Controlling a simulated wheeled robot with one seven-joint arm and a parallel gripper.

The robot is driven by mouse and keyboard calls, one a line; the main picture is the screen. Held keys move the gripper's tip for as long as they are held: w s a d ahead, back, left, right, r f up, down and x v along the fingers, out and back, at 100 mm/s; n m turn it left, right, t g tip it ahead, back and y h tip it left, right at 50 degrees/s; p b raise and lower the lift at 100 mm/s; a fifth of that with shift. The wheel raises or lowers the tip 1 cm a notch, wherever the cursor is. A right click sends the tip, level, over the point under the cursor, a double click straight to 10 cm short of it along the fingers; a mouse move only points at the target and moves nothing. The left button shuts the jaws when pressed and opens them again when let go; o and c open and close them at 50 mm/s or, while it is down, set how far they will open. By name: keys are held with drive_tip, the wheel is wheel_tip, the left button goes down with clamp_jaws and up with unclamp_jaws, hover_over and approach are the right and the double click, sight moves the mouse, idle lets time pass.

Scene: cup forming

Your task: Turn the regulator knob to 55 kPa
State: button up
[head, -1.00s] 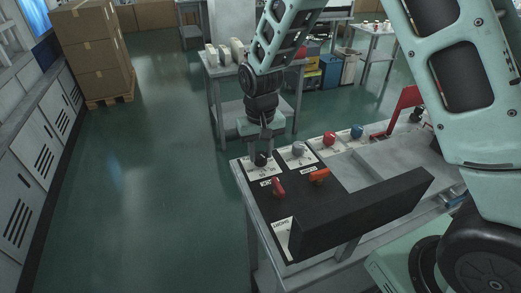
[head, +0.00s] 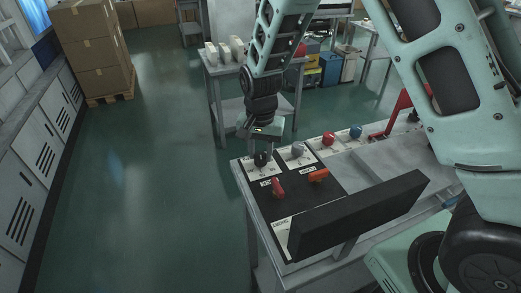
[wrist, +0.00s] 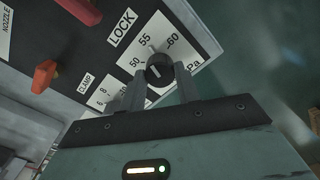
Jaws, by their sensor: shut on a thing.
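The black regulator knob (head: 261,160) sits on a white scale plate at the panel's far left corner. In the wrist view the knob (wrist: 159,70) stands between my fingertips, and the scale plate (wrist: 187,52) around it reads 50, 55, 60 and part of "kPa". My gripper (wrist: 160,80) is shut on the knob. In the head view my gripper (head: 262,153) points down onto it from above. A short pale mark shows on the knob's face, but I cannot read its exact setting. The lower scale is partly hidden by my fingers.
A red lever (head: 278,187) and an orange lever (head: 318,176) stand close by on the black panel. A grey knob (head: 298,149), a red knob (head: 329,139) and a blue knob (head: 355,132) line the back edge. A dark upright plate (head: 358,215) stands in front.

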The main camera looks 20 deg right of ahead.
sight(261, 155)
idle(0.3)
drive_tip(key=o, duration=1)
wheel_tip(261, 155, up, 18)
drive_tip(key=shift+f+b, duration=0.25)
drive_tip(key=shift+b, duration=0.95)
drive_tip(key=shift+s, duration=0.1)
